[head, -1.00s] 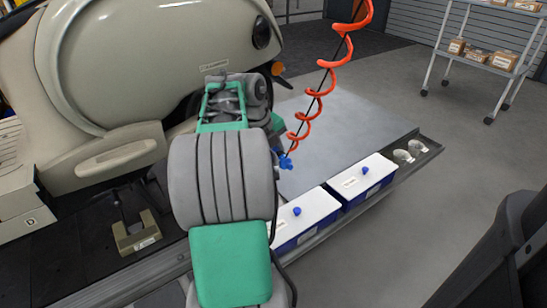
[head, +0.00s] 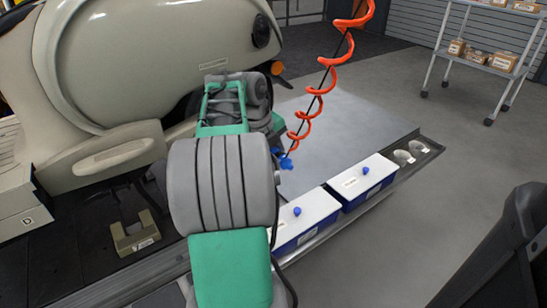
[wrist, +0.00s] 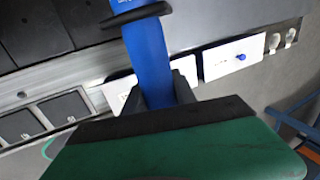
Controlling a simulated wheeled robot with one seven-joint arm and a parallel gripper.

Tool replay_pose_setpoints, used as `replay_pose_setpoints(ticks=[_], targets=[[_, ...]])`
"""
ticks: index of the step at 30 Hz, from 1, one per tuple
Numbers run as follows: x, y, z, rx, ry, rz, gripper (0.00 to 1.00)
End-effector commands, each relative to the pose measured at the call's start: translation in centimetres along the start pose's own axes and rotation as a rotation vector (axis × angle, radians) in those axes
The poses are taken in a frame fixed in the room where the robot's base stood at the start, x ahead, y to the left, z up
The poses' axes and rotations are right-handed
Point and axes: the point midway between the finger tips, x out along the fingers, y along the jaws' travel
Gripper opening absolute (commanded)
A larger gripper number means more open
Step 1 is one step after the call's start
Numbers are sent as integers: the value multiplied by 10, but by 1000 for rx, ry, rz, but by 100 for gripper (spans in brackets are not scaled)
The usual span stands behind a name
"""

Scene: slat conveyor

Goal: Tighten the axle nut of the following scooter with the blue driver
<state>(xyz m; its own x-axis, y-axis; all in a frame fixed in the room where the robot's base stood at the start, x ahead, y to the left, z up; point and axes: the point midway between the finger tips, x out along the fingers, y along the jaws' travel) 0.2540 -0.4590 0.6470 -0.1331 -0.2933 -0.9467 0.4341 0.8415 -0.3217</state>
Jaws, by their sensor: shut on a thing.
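The cream scooter (head: 130,60) stands at the upper left of the head view. Its wheel area is partly behind my arm, and I cannot make out the axle nut. The blue driver (wrist: 148,55) fills the middle of the wrist view, with a dark ring across its body. My gripper (wrist: 158,97) is shut on it. In the head view my arm hides the gripper, and a small blue part, seemingly of the driver (head: 285,161), shows to the arm's right, at the lower end of the orange coiled hose (head: 318,90).
Two white-lidded blue bins (head: 306,216) (head: 361,180) stand in a rail right of my arm, with clear cups (head: 403,157) beyond. A beige bracket (head: 135,236) is on the dark slats at left. A wheeled shelf (head: 490,55) stands far right. The grey floor between is clear.

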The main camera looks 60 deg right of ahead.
Motion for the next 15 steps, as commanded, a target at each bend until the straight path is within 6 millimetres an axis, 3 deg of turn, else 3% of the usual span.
replay_pose_setpoints(ticks=[15], targets=[[0,0,-10,0,-1,0,0]])
